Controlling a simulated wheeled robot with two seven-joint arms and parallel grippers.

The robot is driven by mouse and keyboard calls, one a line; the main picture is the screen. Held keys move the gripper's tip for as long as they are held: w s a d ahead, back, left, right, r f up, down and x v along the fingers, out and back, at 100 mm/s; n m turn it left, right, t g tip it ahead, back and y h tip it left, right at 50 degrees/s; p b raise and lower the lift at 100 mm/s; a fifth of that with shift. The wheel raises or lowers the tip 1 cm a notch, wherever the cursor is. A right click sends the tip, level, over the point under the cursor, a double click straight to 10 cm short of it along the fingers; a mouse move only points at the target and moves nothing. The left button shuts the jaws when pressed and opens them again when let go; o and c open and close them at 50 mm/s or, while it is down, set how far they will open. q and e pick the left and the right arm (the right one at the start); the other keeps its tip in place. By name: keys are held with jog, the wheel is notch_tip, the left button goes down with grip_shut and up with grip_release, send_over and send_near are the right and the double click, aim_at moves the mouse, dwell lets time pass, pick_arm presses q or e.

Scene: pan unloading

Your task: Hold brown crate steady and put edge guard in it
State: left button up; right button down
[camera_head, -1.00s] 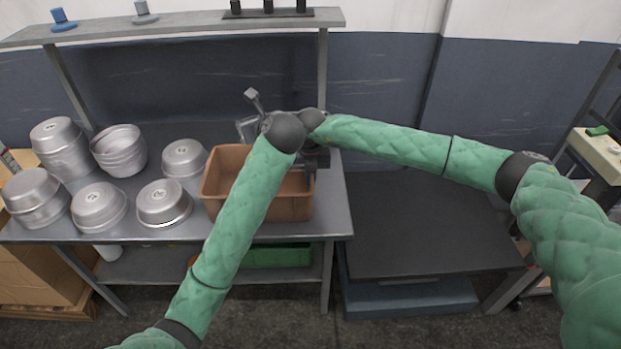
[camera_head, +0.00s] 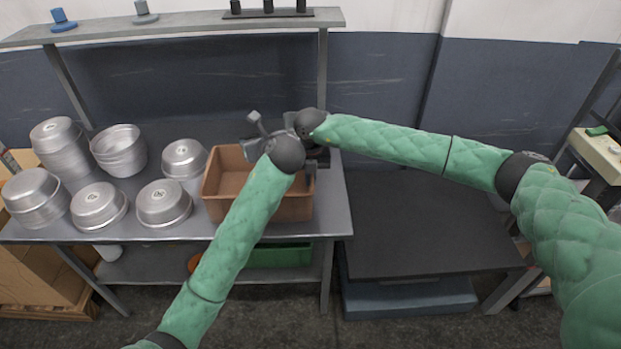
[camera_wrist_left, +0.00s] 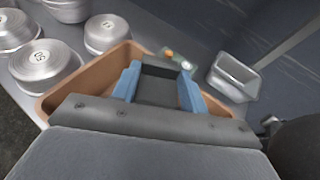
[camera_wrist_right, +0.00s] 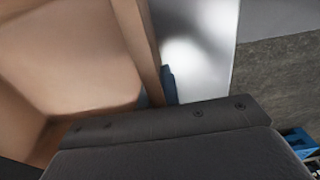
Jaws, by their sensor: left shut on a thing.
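The brown crate (camera_head: 228,203) stands open on the grey table, right of the metal pans; its inside shows empty where I can see it. My left gripper (camera_wrist_left: 160,88) is above the crate's back right part, its blue fingers on both sides of a dark grey piece (camera_wrist_left: 160,92), which looks like the edge guard. In the head view, my left wrist hides most of this gripper. My right gripper (camera_wrist_right: 155,92) is at the crate's right wall, with its blue fingertips close on both sides of that wall. The wall (camera_wrist_right: 137,40) also shows in the right wrist view.
Several metal pans (camera_head: 163,203) stand left of the crate, some stacked. A shiny metal tin (camera_wrist_left: 234,76) and a small grey-green thing with orange and white spots (camera_wrist_left: 177,60) are behind the crate. A lower dark table (camera_head: 425,225) at the right is clear.

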pick_arm(q)
jog(key=shift+f, duration=2.7)
jog(key=o, duration=1.1)
jog(key=shift+s, duration=0.1)
jog(key=v, duration=1.1)
jog(key=shift+s+d+r, duration=0.15)
jog(key=shift+s+d, duration=0.1)
jog(key=shift+s, duration=0.05)
pick_arm(e)
jog(key=c, duration=1.6)
grip_release()
jog(key=shift+o, duration=0.2)
